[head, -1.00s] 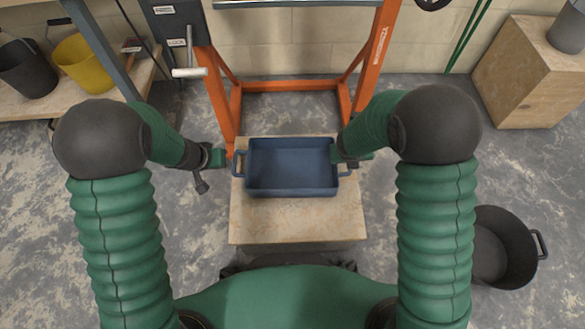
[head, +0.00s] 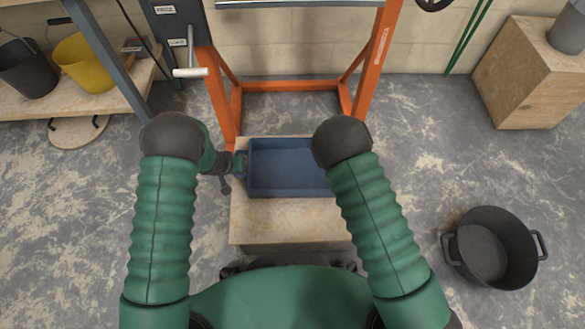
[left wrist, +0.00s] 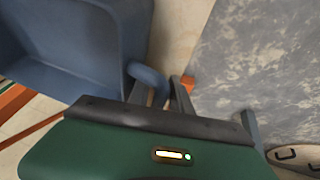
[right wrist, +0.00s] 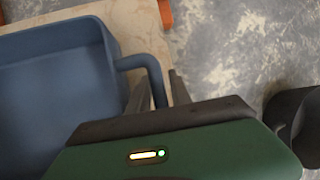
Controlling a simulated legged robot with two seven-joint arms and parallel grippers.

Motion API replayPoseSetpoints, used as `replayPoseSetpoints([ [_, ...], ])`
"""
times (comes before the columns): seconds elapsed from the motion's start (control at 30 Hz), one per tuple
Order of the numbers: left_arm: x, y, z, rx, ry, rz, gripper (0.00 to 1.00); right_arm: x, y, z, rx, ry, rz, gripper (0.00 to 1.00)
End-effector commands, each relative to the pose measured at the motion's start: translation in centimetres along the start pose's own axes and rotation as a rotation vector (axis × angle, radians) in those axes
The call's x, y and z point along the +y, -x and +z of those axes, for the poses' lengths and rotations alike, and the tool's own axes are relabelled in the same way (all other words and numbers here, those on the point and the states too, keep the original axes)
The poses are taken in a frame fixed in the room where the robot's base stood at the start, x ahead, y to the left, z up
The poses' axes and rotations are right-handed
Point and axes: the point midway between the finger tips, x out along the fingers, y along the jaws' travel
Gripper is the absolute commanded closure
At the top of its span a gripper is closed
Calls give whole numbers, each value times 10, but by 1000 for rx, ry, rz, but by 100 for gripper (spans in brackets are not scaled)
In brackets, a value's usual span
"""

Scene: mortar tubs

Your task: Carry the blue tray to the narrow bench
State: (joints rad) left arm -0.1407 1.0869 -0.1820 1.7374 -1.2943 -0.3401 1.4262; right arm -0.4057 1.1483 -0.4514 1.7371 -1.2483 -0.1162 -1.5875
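The blue tray (head: 285,170) sits on a low wooden-topped stand (head: 290,222) in front of me; my right arm hides its right end in the head view. My left gripper (left wrist: 160,92) is at the tray's left handle (left wrist: 148,76), with its fingers on either side of the bar. My right gripper (right wrist: 158,92) is at the right handle (right wrist: 150,66), its fingers also on either side of the bar. Both grippers look open, with small gaps beside the bars. I cannot tell which surface is the narrow bench.
An orange frame (head: 369,75) stands just behind the stand. A black tub (head: 490,250) is on the floor at right. A wooden block (head: 530,75) stands at back right. A shelf with a black bucket (head: 28,68) and yellow bucket (head: 82,62) is at left.

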Motion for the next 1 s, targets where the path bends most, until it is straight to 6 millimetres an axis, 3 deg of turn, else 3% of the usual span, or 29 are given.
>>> replayPoseSetpoints([
  [0.13,0,0,0,0,0,0,77,0,0,0,0,0,0,77],
  [0.3,0,0,0,-1,0,0,100,0,0,0,1,0,0,100],
  [1.0,0,0,0,-1,0,0,100,0,0,0,1,0,0,100],
])
